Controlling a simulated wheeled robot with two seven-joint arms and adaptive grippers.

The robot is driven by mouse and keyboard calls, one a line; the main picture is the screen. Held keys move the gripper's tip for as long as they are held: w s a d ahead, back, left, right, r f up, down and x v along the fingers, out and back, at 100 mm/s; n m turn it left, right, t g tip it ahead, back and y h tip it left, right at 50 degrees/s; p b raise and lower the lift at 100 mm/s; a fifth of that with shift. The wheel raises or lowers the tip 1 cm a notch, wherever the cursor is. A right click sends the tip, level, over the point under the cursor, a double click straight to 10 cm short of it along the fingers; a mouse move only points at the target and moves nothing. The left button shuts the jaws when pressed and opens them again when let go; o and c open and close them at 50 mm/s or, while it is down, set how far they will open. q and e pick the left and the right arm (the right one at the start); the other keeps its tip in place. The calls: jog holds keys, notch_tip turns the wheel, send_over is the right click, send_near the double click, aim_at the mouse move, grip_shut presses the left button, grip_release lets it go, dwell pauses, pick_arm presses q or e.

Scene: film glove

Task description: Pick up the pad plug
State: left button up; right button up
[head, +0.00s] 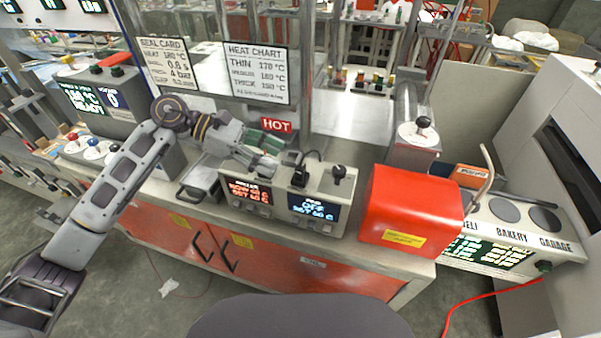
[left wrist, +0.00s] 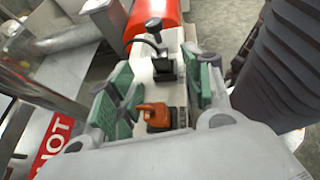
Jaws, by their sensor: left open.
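A control box (head: 275,183) with two lit displays stands on the bench. A black plug (head: 298,175) with a black cable sits upright on its top; it also shows in the left wrist view (left wrist: 164,70). An orange plug (left wrist: 154,114) sits nearer in the left wrist view, between my fingers. No label on either plug is readable, so I cannot tell which is the pad plug. My left gripper (head: 266,165) is open above the left part of the box, its green-padded fingers (left wrist: 160,92) either side of the orange plug, nothing visibly gripped. My right gripper is out of view.
A red cover (head: 410,205) stands right of the box. A black knob (head: 338,174) rises at the box's right end. A red HOT sign (head: 276,125) stands behind my gripper. A metal tray (head: 199,186) lies to the left.

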aim_at(293, 176)
pick_arm(q)
jog(key=shift+d, duration=0.1)
jog(key=shift+s+d+f, duration=0.1)
jog(key=shift+d+f, duration=0.15)
jog(key=shift+d, duration=0.3)
jog(key=p+x, duration=0.1)
jog(key=x, duration=0.3)
jog(key=shift+d+f, duration=0.2)
jog(key=shift+d, duration=0.1)
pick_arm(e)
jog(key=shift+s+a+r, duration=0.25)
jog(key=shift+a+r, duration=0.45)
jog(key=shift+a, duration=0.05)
